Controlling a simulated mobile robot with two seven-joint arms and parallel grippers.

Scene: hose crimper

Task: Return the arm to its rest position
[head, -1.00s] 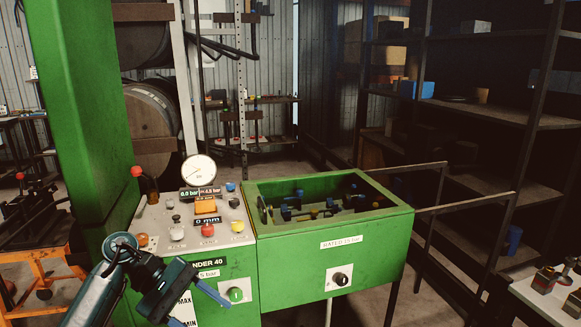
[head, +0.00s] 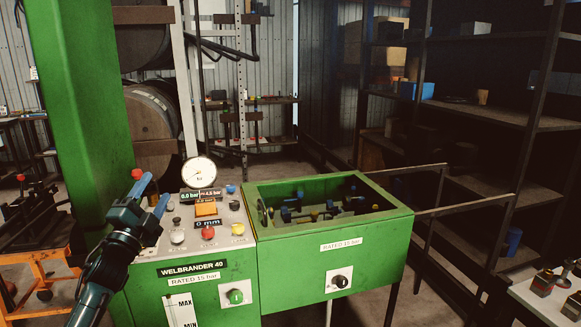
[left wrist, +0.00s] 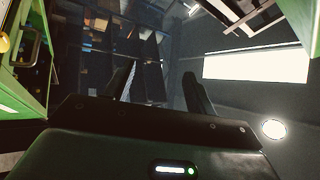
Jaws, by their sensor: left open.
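My left gripper (head: 152,193) is raised at the left edge of the green machine's control panel (head: 205,246). Its two blue-tipped fingers point up and are apart, with nothing between them. In the left wrist view the two dark fingers (left wrist: 158,88) stand apart and empty, with shelving and a bright ceiling panel beyond. My left arm comes in from the bottom left, in front of the machine's left side. It hides part of the panel's left edge. My right gripper is in neither view.
A tall green column (head: 85,120) stands close behind my left gripper. A round gauge (head: 199,172) rises from the panel. The green open-topped bin (head: 335,232) holds several fittings. An orange cart (head: 45,262) is at left, and dark shelves (head: 490,110) stand at right.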

